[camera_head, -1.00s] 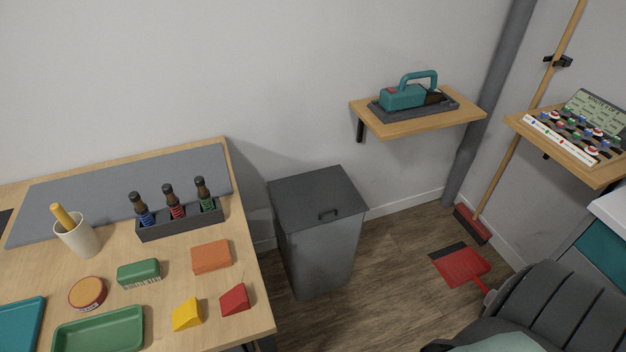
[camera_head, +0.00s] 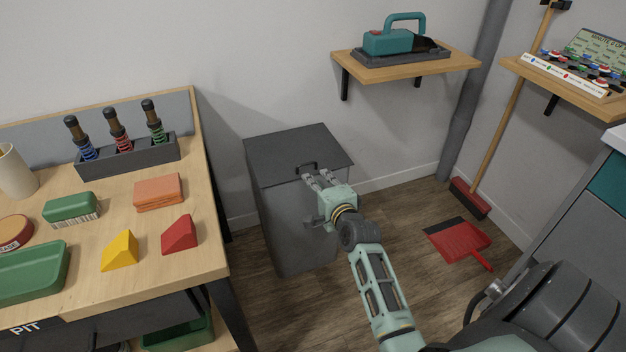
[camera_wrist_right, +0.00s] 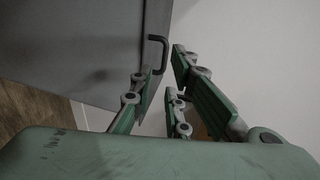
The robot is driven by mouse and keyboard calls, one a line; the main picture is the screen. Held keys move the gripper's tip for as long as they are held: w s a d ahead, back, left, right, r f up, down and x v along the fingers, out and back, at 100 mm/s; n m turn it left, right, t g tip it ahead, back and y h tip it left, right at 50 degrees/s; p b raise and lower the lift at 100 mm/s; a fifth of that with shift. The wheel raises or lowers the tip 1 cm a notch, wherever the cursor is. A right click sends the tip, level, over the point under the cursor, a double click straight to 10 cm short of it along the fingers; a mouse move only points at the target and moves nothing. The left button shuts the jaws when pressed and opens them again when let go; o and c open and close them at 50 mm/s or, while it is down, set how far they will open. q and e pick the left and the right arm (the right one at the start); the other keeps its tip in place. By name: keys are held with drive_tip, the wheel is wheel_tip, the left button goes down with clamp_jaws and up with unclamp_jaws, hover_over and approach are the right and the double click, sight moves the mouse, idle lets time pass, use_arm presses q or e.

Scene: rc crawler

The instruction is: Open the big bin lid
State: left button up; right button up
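The big bin (camera_head: 290,225) is a tall dark grey box on the floor against the wall. Its flat lid (camera_head: 290,150) lies shut on top. A small dark handle (camera_head: 307,168) is at the lid's front right edge. My right gripper (camera_head: 318,178) is at that handle with its fingers apart. In the right wrist view the handle (camera_wrist_right: 157,50) lies just beyond the tips of the open fingers (camera_wrist_right: 165,62); I cannot tell whether they touch it. My left gripper is not in view.
A wall shelf (camera_head: 405,68) holds a teal tool. A red dustpan (camera_head: 460,240) and broom (camera_head: 470,198) are at right. Wooden floor is clear between.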

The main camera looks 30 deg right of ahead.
sight(309, 168)
drive_tip(key=shift+r+b+x, duration=0.15)
drive_tip(key=shift+b+x, duration=0.45)
drive_tip(key=shift+x, duration=1.35)
drive_tip(key=shift+r+b+x, duration=0.15)
drive_tip(key=shift+b+x, duration=0.45)
drive_tip(key=shift+x, duration=1.4)
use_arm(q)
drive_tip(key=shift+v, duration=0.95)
use_arm(e)
drive_tip(key=shift+d, duration=0.1)
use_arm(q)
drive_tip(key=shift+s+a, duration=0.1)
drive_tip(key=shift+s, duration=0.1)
use_arm(e)
drive_tip(key=shift+c, duration=0.2)
clamp_jaws()
